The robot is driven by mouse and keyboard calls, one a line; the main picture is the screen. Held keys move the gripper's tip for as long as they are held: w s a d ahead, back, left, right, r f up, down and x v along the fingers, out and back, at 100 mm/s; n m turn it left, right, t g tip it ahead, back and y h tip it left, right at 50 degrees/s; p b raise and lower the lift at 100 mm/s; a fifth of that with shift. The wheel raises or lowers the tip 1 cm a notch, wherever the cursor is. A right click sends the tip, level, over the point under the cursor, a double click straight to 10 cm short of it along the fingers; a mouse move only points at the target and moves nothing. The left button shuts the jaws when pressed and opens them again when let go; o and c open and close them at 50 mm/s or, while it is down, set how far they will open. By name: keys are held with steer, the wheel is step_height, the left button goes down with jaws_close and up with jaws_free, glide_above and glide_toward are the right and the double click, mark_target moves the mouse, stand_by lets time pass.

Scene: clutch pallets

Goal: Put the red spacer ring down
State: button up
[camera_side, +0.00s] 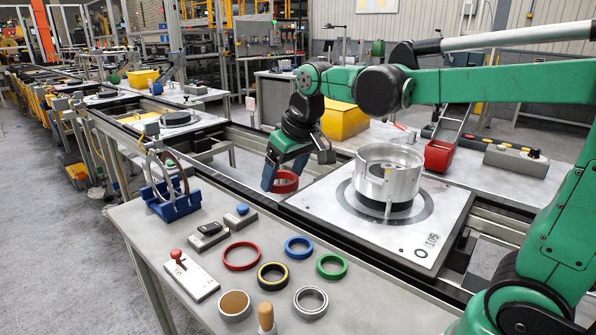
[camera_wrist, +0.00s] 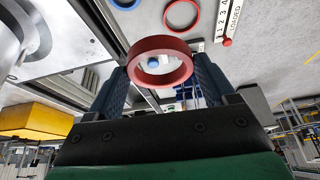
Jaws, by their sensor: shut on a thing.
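My gripper (camera_side: 284,176) is shut on a thick red spacer ring (camera_side: 286,187), with its blue fingers on either side of the ring. The ring hangs in the air by the left side of the pallet (camera_side: 436,236) marked 105; its exact height is unclear. In the wrist view the red ring (camera_wrist: 160,80) sits between the fingertips, its hole open to the camera. A silver clutch housing (camera_side: 388,183) stands on the pallet. A thinner red ring (camera_side: 241,267) lies on the grey front bench (camera_side: 330,250).
Blue (camera_side: 299,256), green (camera_side: 331,274), yellow-black (camera_side: 273,284) and metal (camera_side: 310,313) rings lie on the bench. A blue rack (camera_side: 174,207) holds rings at its left end. A red-handled device (camera_side: 190,277), small boxes and a wooden-handled tool (camera_side: 266,318) stand nearby.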

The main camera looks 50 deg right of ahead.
mark_target(279, 185)
steer(key=a, duration=0.1)
steer(key=s+a, duration=0.1)
steer(key=a+n, duration=0.1)
steer(key=shift+s+f, duration=0.3)
steer(key=shift+f, duration=0.1)
steer(key=s+d+r+n+g+y, duration=0.1)
steer(key=s+d+n+g+y, duration=0.3)
steer(key=n, duration=0.6)
steer(key=s+d+r+n+g+y, duration=0.1)
steer(key=s+d+r+n+g, duration=0.1)
steer(key=s+n, duration=0.7)
steer(key=f, duration=0.6)
steer(key=w+f+n, duration=0.1)
steer(key=f, duration=0.6)
steer(key=w+f+n, duration=0.1)
steer(key=f, duration=0.6)
steer(key=shift+w+a+f+h, duration=0.1)
steer(key=shift+f+h, duration=0.05)
steer(key=shift+h, duration=0.15)
steer(key=shift+f, duration=0.15)
steer(key=o, duration=1.1)
